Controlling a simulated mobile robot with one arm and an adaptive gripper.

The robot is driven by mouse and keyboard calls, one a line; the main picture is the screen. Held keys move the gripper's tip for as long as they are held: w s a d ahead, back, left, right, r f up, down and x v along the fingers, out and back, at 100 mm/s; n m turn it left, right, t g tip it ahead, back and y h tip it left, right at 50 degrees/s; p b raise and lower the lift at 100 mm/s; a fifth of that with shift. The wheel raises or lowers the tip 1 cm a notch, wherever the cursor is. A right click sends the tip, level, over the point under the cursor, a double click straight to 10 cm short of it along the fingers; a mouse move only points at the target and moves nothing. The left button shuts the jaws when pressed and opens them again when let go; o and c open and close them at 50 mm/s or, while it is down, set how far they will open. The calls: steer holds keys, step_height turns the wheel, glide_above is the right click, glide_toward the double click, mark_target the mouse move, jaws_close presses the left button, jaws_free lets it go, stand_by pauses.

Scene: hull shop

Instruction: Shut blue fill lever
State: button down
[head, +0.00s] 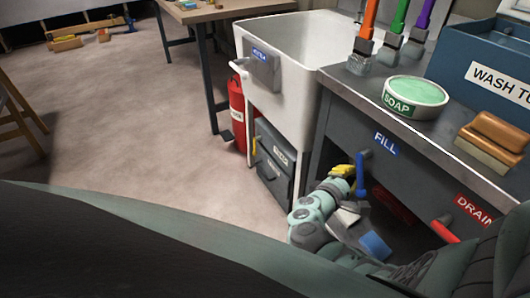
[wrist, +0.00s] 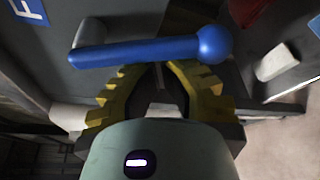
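The blue fill lever (head: 361,172) hangs down from its pivot on the dark front panel, below the blue FILL label (head: 386,145). In the wrist view the lever (wrist: 150,50) is a blue bar with a ball end, lying across the picture just beyond my fingertips. My gripper (head: 343,171) has yellow fingers and is beside the lever, on its left in the head view. In the wrist view my gripper (wrist: 158,68) shows its fingers apart with a dark gap between them and nothing gripped. I cannot tell whether a fingertip touches the lever.
A red drain lever (head: 445,231) sits to the right under the DRAIN label (head: 473,210). Soap (head: 415,95) and a brush (head: 490,140) are on the counter.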

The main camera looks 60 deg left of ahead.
mark_target(360, 195)
steer(key=d+n+h+p, duration=0.1)
steer(key=n+p, duration=0.1)
steer(key=d+r+n+p, duration=0.1)
steer(key=p, duration=0.2)
steer(key=d+r+n+g+h+p, duration=0.1)
steer(key=d+n+p, duration=0.1)
steer(key=shift+s+n+h+p, duration=0.1)
steer(key=shift+n+h+p, duration=0.2)
steer(key=shift+d+r+n+h+p, duration=0.3)
steer(key=shift+n+h+p, duration=0.1)
steer(key=shift+n+p, duration=0.25)
steer(key=shift+d+n+g, duration=0.2)
steer(key=shift+n+g, duration=0.1)
steer(key=shift+n, duration=0.15)
steer(key=shift+s+p, duration=0.1)
steer(key=shift+p, duration=0.25)
steer(key=shift+r+n+h, duration=0.2)
steer(key=shift+n+h, duration=0.1)
steer(key=shift+d+r+n+h+p, duration=0.2)
steer(key=shift+n+h+p, duration=0.1)
steer(key=shift+p, duration=0.05)
steer(key=shift+d+r+n, duration=0.15)
steer(key=shift+d+n, duration=0.05)
steer(key=shift+n, duration=0.1)
